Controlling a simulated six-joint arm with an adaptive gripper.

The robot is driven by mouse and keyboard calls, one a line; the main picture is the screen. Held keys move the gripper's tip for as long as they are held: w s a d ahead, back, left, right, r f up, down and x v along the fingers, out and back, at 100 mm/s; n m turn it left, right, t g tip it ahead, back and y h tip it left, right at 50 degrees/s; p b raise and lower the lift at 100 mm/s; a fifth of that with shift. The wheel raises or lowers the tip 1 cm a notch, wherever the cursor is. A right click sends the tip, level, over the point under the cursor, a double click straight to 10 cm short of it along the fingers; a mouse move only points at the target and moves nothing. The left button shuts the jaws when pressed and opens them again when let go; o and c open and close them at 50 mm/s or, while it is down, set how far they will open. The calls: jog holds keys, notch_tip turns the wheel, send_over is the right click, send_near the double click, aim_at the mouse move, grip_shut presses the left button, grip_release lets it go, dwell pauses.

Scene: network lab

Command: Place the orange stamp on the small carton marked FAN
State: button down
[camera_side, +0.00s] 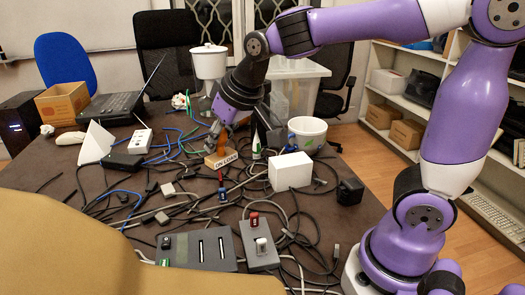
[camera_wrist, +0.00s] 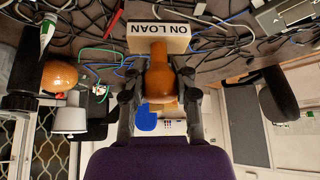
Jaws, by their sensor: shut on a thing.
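The orange stamp (camera_wrist: 160,77) has a rounded orange-brown handle and a pale block lettered ON LOAN. In the wrist view its handle is between the two fingers of my gripper (camera_wrist: 160,105), which is shut on it. In the side view my gripper (camera_side: 222,128) points down, with the stamp's lettered block (camera_side: 220,160) below it, above or among the cables; I cannot tell whether it touches the table. No FAN lettering is readable in either view. A plain white box (camera_side: 290,172) stands to the right of the stamp; no mark shows on its visible faces.
Cables cover much of the dark table (camera_side: 85,215). A green-and-white tube (camera_side: 256,146) and a white pot (camera_side: 307,132) stand right of my gripper.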

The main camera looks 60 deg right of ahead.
jog(key=s+d+r+m+g+h, duration=0.1)
jog(key=s+d+r+m+h, duration=0.25)
jog(key=d+m, duration=0.4)
send_over(291, 160)
jog(key=shift+n, duration=0.35)
notch_tip(291, 160, down, 7)
jog(key=shift+f, duration=2.25)
jog(key=shift+f, duration=0.1)
jog(key=c, duration=0.6)
grip_release()
